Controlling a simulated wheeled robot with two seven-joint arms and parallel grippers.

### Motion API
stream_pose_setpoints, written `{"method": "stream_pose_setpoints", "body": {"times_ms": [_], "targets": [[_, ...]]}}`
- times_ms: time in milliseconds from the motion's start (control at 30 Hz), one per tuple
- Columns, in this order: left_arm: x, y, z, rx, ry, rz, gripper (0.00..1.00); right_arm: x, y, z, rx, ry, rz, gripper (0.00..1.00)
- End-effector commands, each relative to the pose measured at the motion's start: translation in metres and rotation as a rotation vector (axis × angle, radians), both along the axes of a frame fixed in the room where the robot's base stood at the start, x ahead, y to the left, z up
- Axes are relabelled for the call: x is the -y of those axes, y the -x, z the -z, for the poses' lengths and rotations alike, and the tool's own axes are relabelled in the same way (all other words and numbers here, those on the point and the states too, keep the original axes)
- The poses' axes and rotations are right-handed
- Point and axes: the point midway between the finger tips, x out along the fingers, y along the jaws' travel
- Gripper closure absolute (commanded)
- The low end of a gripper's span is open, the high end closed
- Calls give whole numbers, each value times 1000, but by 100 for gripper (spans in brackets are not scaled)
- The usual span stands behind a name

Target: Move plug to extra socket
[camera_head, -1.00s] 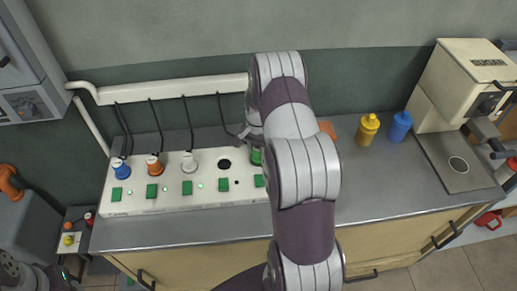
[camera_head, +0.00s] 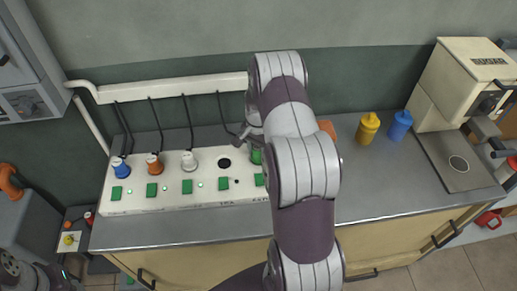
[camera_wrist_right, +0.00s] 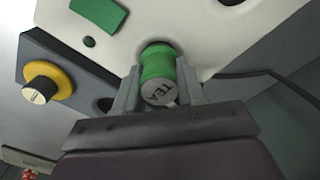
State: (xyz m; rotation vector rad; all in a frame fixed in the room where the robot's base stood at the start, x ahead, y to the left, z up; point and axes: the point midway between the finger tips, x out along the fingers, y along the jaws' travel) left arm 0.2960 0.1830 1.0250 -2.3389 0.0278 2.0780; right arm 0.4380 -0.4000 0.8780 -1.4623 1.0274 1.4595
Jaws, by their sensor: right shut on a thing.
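The green plug (camera_wrist_right: 158,68), marked TEA on its end, is between the fingers of my right gripper (camera_wrist_right: 157,90), which is shut on it. Its far end is at the white socket panel; I cannot tell how deep it sits. In the head view the green plug (camera_head: 256,157) shows partly behind my right arm, right of an empty dark socket (camera_head: 224,163). My right gripper (camera_head: 252,138) is mostly hidden there. Blue (camera_head: 121,168), orange (camera_head: 154,165) and white (camera_head: 189,161) plugs stand in the panel (camera_head: 205,199). My left gripper is not clear at the lower left.
Black cords hang from a white pipe (camera_head: 170,90) behind the panel. Yellow (camera_head: 367,129) and blue (camera_head: 400,126) bottles stand right of my arm. A cream machine marked SUGAR (camera_head: 465,80) stands farther right. The counter (camera_head: 350,200) between is clear.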

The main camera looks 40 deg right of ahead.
Motion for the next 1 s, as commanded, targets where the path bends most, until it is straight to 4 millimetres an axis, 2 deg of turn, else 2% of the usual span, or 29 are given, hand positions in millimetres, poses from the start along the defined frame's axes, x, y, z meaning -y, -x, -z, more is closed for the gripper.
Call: {"method": "stream_pose_setpoints", "body": {"times_ms": [300,333,367,700,1000], "targets": [[0,0,5,0,0,0,57,0,0,7,0,1,0,93],[0,0,5,0,0,0,57,0,0,7,1,1,0,57],[0,0,4,0,0,0,57,0,0,6,1,1,0,50],[0,0,2,0,0,0,57,0,0,4,0,0,0,50],[0,0,-24,0,0,0,57,0,0,-28,0,0,0,50]]}}
